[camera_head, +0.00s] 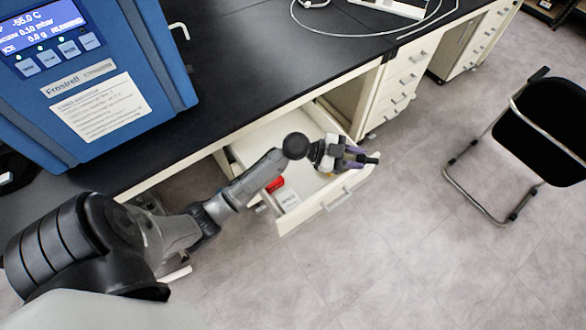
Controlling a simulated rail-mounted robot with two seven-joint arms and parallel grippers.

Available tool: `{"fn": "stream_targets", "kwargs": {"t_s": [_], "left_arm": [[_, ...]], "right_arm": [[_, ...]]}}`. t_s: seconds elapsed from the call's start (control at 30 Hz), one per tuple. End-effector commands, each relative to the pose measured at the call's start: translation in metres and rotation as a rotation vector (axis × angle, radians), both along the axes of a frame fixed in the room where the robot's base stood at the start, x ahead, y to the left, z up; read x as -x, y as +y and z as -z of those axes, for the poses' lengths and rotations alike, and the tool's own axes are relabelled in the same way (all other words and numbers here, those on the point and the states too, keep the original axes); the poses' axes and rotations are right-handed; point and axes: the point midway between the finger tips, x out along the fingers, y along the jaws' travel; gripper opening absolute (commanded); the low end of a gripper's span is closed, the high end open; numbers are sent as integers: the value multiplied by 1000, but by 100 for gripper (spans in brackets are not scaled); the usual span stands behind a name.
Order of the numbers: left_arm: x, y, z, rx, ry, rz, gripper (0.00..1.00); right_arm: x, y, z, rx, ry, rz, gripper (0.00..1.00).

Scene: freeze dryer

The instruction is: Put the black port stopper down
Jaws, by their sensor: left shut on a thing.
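My left arm reaches in from the left over an open white drawer (327,205) under the black bench. My left gripper (360,157) is above the drawer's right part, near its front edge. It is shut on the black port stopper (372,158), a small dark piece at the fingertips. The gripper hides part of the drawer inside. I cannot tell the exact height of the stopper above the drawer. My right gripper is not in view.
In the drawer are a red item (275,184) and a white labelled box (287,198). The blue freeze dryer (100,85) stands on the black bench top (250,65), which is clear in the middle. A black chair (548,125) stands at the right.

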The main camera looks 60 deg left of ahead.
Motion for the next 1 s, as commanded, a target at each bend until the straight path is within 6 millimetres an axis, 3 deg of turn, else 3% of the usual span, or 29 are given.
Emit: {"fn": "stream_targets", "kwargs": {"t_s": [0.03,0.3,0.57,0.8,1.0], "left_arm": [[-2,11,30,-3,1,22,0],[-6,57,76,-6,-2,92,0],[-8,81,92,-2,0,96,0],[-8,84,130,-1,2,94,0],[-8,84,148,-1,0,95,0]], "right_arm": [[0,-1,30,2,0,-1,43],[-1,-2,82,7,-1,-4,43],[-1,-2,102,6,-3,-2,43],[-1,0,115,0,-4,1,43],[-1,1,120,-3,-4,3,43]]}}
